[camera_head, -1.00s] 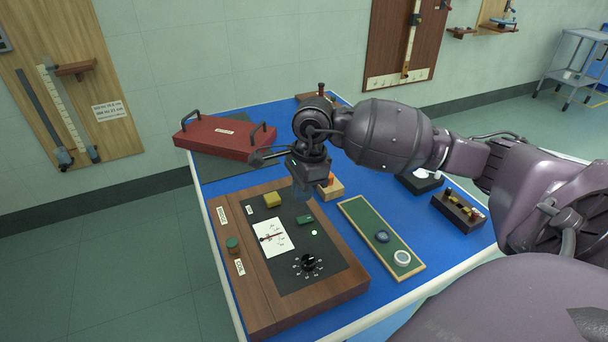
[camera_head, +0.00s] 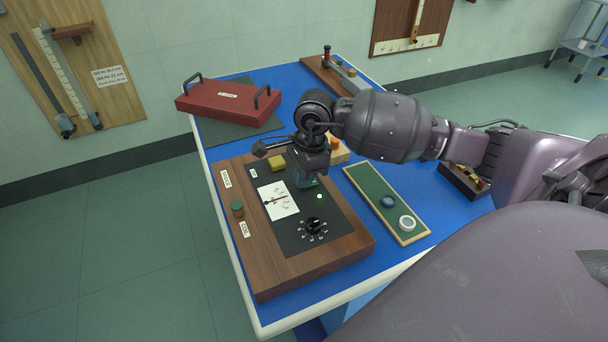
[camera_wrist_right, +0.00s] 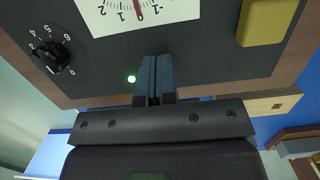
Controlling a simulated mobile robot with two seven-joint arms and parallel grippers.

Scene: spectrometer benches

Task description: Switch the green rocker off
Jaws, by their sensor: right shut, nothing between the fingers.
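The wooden instrument box (camera_head: 262,258) has a dark panel (camera_head: 290,238) on top. My right gripper (camera_head: 304,187) is shut and empty, pointing down at the panel just right of the white meter (camera_head: 279,204). The green rocker is hidden behind the gripper in both current views; contact with it cannot be told. A small green lamp (camera_head: 319,196) glows beside the gripper. My left gripper is not in view.
The panel also carries a yellow block (camera_head: 277,162) and a black dial knob (camera_head: 313,226). A green knob (camera_head: 237,207) stands on the wood at left. A green board (camera_head: 374,197) lies to the right. A red case (camera_head: 228,103) sits behind on the blue table.

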